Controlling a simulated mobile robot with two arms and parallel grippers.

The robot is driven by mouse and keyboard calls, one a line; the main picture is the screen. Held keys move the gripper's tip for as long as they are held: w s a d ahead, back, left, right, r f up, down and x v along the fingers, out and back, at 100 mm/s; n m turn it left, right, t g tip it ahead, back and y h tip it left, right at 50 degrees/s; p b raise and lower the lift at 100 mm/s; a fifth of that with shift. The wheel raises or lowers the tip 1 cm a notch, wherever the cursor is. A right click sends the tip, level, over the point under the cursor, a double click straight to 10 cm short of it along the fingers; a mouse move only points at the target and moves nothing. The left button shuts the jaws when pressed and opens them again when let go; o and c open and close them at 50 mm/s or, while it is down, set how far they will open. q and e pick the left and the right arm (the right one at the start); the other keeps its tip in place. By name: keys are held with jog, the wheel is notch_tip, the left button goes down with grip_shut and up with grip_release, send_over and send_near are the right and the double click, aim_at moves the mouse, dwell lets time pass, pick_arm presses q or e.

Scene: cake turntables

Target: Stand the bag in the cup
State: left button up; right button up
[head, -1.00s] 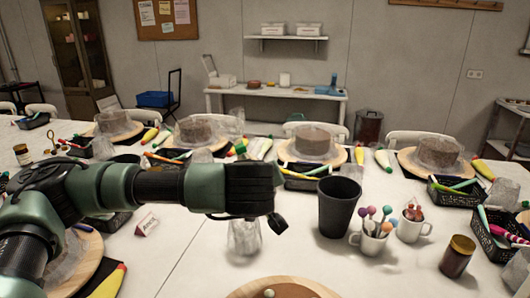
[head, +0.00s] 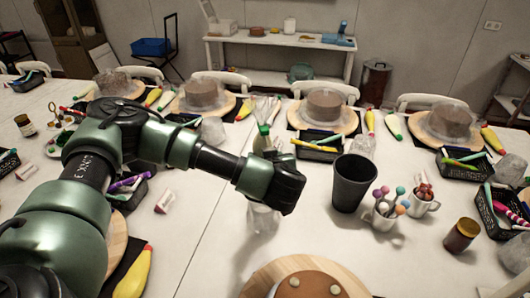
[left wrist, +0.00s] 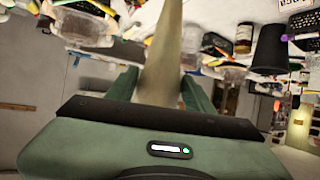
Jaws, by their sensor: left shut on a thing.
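My left gripper (head: 288,190) is shut on a pale, cone-shaped bag (left wrist: 160,60), which runs between the fingers in the left wrist view. In the head view the hand hides most of the bag; a green collar with a clear frilled top shows just above the hand, and I cannot tell if it belongs to it. A tall black cup (head: 353,183) stands upright right of the gripper; I cannot see into its bottom. It also shows in the left wrist view (left wrist: 270,45). A clear cup (head: 263,218) stands partly hidden below the hand. My right gripper is out of view.
Two white mugs (head: 385,211) with coloured sticks and balls stand just right of the black cup. A brown jar (head: 461,236) is further right. A turntable (head: 262,283) with a brown cake is at the front. Black trays (head: 318,152) and other cakes lie behind.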

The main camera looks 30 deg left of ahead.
pick_arm(q)
notch_tip(320, 180, down, 14)
jog(key=b, duration=0.9)
jog(key=shift+r, duration=0.15)
jog(key=shift+w+f+b, duration=0.1)
jog(key=shift+f+b, duration=0.4)
jog(key=shift+b, duration=0.2)
jog(key=o, duration=1.2)
jog(key=shift+s+f+p+v, duration=0.1)
jog(key=shift+f+p+v, duration=0.1)
jog(key=shift+v, duration=0.65)
jog(key=shift+s+f+p+v, duration=0.1)
jog(key=shift+p+v, duration=0.15)
jog(key=shift+v, duration=0.6)
jog(key=shift+s+f+p+v, duration=0.1)
jog(key=shift+p+v, duration=0.1)
jog(key=shift+v, duration=0.7)
jog(key=s+r+p, duration=0.1)
jog(key=r, duration=0.1)
jog(key=d+r+p, duration=0.1)
jog(key=r, duration=0.1)
jog(key=s+d+r+p, duration=0.1)
jog(key=r, duration=0.1)
jog(key=shift+s+d, duration=0.1)
jog(key=shift+s, duration=0.2)
